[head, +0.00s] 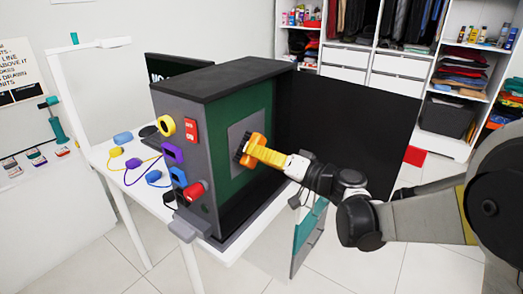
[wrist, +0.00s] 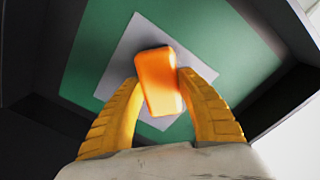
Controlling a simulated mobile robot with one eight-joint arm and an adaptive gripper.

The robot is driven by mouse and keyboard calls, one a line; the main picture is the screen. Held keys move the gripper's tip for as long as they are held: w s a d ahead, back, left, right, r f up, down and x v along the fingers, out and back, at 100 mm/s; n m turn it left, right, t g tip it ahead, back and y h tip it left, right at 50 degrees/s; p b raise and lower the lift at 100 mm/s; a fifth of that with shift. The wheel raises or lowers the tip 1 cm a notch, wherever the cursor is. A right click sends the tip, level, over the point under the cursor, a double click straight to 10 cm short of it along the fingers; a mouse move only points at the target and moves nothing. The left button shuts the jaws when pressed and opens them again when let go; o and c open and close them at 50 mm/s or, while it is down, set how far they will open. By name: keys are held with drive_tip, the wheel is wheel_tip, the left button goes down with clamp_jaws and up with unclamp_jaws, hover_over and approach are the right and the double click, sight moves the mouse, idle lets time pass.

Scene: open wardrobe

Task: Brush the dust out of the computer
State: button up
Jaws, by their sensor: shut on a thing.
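The computer (head: 221,82) is a dark grey tower case on a white table, with its side open and a green board (head: 204,152) inside. A grey square plate (head: 234,134) sits on the board; it also shows in the wrist view (wrist: 126,62). My gripper (head: 258,154) has yellow fingers, reaches into the open side and is shut on an orange brush (wrist: 160,80). In the head view the brush's dark bristle end is in front of the grey plate. I cannot tell whether the bristles touch it. No dust is clearly visible.
A large black panel (head: 349,125) stands open at the case's right. Coloured plugs and cables (head: 134,163) lie on the white table (head: 120,182) left of the case. A teal panel (head: 309,228) leans below. Wardrobe shelves (head: 462,62) stand behind.

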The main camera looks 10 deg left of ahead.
drive_tip(key=shift+s+a, duration=0.3)
drive_tip(key=shift+s, duration=0.4)
drive_tip(key=shift+s+a, duration=0.25)
drive_tip(key=shift+s, duration=0.45)
drive_tip(key=shift+s+a, duration=0.3)
drive_tip(key=shift+s, duration=0.4)
drive_tip(key=shift+w+r, duration=0.1)
drive_tip(key=shift+r, duration=0.2)
drive_tip(key=shift+w+d, duration=0.9)
drive_tip(key=shift+w, duration=1.2)
drive_tip(key=shift+w+d, duration=0.9)
drive_tip(key=shift+w, duration=1.25)
drive_tip(key=shift+w+d, duration=0.9)
drive_tip(key=shift+w, duration=1.2)
drive_tip(key=shift+s+a+b, duration=0.1)
drive_tip(key=shift+s+a, duration=0.8)
drive_tip(key=shift+s, duration=1.25)
drive_tip(key=shift+s+a+b, duration=0.15)
drive_tip(key=shift+s+a, duration=0.75)
drive_tip(key=shift+s, duration=1.2)
drive_tip(key=shift+s+a+b, duration=0.1)
drive_tip(key=shift+s+a, duration=0.8)
drive_tip(key=shift+s, duration=1.25)
drive_tip(key=shift+v, duration=2.95)
drive_tip(key=shift+d+f, duration=0.1)
